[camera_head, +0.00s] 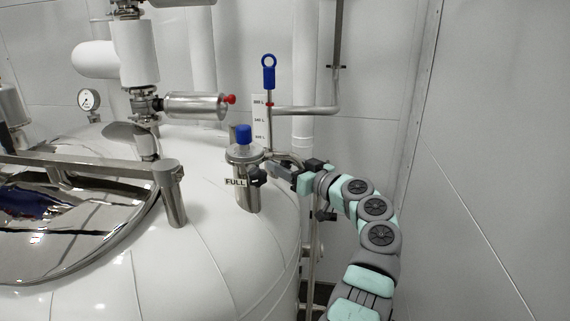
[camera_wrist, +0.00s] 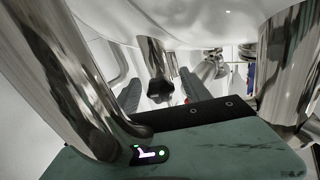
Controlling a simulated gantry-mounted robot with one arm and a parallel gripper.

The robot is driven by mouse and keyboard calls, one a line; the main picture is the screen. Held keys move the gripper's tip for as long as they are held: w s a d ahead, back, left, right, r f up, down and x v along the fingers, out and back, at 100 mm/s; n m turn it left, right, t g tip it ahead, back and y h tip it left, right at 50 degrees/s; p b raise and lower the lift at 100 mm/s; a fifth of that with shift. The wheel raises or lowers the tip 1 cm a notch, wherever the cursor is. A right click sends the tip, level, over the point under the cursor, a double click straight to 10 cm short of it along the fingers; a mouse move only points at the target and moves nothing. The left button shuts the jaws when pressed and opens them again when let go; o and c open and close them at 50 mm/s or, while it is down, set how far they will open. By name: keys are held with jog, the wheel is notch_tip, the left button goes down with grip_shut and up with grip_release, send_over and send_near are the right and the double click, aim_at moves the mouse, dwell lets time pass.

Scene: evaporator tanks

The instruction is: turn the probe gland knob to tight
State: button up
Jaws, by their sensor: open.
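A black knob (camera_head: 257,177) sits on the side of a steel fitting (camera_head: 247,195) with a blue cap (camera_head: 244,134) and a "FULL" label, on top of the white tank. My gripper (camera_head: 272,165) is just right of this fitting, its fingers pointing left. In the wrist view, my gripper (camera_wrist: 160,86) has its two dark fingers apart. A dark knob-like part (camera_wrist: 160,91) on a steel stem shows between and beyond them. I cannot tell whether it is the same black knob, or whether the fingers touch it. No tight mark is readable.
A blue ring-topped rod (camera_head: 268,72) with a litre scale (camera_head: 260,120) stands behind my gripper, near a horizontal pipe (camera_head: 305,110). A steel post (camera_head: 172,195) and a glossy hatch (camera_head: 60,225) are to the left. Wall space at right is clear.

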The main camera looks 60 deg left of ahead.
jog(key=shift+c, duration=0.4)
grip_shut()
